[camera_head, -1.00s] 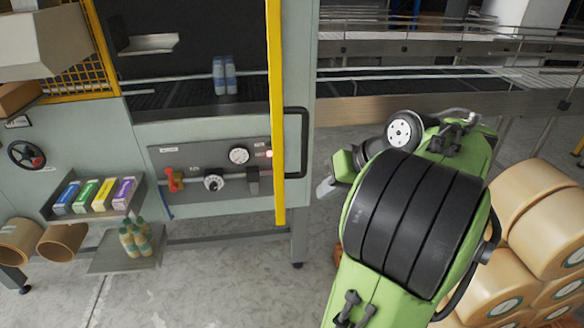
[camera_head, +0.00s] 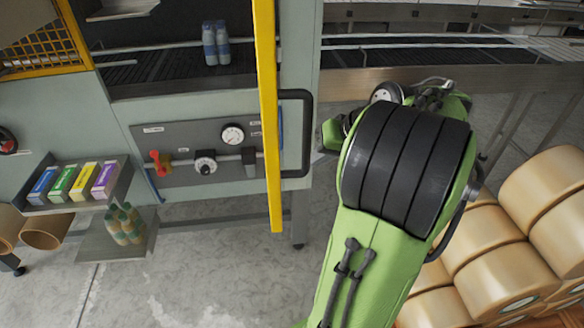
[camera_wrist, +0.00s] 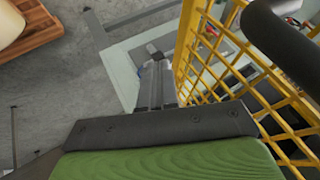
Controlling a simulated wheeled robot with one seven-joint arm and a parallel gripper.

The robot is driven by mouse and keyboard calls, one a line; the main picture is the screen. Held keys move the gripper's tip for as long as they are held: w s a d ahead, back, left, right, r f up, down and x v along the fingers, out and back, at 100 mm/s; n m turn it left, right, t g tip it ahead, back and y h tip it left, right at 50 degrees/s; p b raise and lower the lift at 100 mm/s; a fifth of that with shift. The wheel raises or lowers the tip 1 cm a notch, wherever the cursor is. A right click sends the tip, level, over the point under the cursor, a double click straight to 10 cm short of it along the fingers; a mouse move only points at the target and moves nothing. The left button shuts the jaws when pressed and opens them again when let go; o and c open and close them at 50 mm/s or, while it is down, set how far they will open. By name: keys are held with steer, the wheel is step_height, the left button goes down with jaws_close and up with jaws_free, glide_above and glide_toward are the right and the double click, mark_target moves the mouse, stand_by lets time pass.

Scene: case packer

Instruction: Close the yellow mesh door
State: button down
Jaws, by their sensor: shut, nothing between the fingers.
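The yellow mesh door (camera_head: 266,120) shows nearly edge-on in the head view, as a tall yellow bar standing out from the front of the machine, so it is open. Its black handle (camera_head: 306,132) is on the right side of the bar. In the wrist view the door's mesh (camera_wrist: 188,45) runs down the right side, with the dark handle (camera_wrist: 275,30) at the top right. My gripper (camera_wrist: 156,60) is shut and empty, just left of the mesh. I cannot tell whether it touches the door. In the head view my arm mostly hides it, right of the handle.
The machine has a control panel (camera_head: 200,150), two blue bottles (camera_head: 216,43) inside, a shelf of coloured boxes (camera_head: 75,182) and a lower tray of bottles (camera_head: 90,247). Stacked tan rolls (camera_head: 500,265) stand at the right. A conveyor (camera_head: 420,78) runs behind. Floor at front left is clear.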

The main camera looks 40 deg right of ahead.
steer(key=w+a+f, duration=0.3)
steer(key=w, duration=0.1)
steer(key=shift+w+a+b, duration=0.2)
steer(key=shift+w+b, duration=0.2)
steer(key=shift+b, duration=0.05)
steer(key=shift+a, duration=0.1)
